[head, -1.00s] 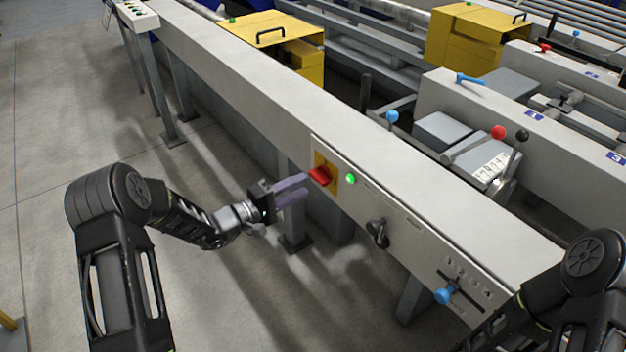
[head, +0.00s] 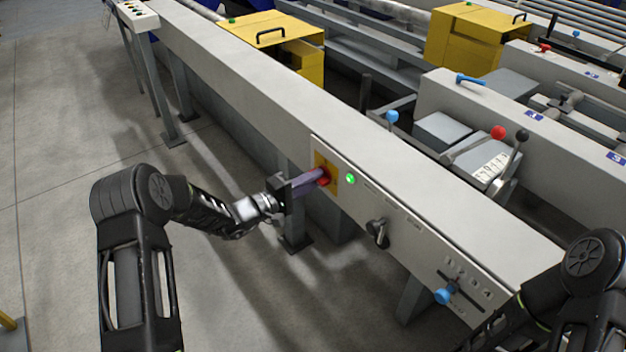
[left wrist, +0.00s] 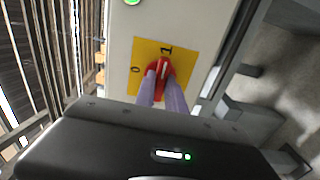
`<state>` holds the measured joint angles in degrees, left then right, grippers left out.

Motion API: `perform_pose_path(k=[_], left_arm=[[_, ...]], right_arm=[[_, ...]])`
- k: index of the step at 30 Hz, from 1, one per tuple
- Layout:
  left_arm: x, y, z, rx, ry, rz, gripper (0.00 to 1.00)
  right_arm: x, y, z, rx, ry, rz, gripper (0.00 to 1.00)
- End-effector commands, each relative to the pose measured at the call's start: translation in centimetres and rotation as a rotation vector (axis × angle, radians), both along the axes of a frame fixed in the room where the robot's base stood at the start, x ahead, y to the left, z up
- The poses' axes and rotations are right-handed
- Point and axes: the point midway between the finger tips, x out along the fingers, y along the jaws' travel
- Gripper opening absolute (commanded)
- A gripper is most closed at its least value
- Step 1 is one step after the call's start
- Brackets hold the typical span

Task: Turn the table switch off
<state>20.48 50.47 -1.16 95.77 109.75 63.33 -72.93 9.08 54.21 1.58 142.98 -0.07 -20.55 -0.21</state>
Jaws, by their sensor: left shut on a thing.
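The table switch is a red rotary handle (head: 324,178) on a yellow plate (head: 331,187), set in the grey side panel of the runout table (head: 360,165). A green lamp (head: 351,179) glows to its right. In the left wrist view, the red handle (left wrist: 161,76) stands on the yellow plate (left wrist: 177,57), with dark marks on the plate. My left gripper (head: 318,177) is shut on the red handle, with its purple fingers on either side of it. They partly hide the handle. My right gripper is out of view; only part of that arm shows at lower right.
A black knob (head: 377,232) and a blue-knobbed slider lever (head: 444,296) sit farther right on the same panel. Levers with red and blue balls rise behind the table. Yellow covers (head: 275,40) stand at the back. The floor at left is clear.

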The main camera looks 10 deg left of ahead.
Motion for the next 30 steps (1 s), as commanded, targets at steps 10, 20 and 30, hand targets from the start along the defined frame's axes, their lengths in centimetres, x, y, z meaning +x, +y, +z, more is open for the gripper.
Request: perform_pose_path(k=[10,20,30], left_arm=[[-0.02,0.01,-0.04,0.001,0.001,0.0,0.0],[-0.02,0.02,-0.1,-0.009,0.009,0.0,0.0],[-0.04,0.08,-0.18,-0.109,0.091,0.001,0.0]], right_arm=[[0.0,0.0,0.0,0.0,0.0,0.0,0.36],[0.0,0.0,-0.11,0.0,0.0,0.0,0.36],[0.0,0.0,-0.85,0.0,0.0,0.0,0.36]])
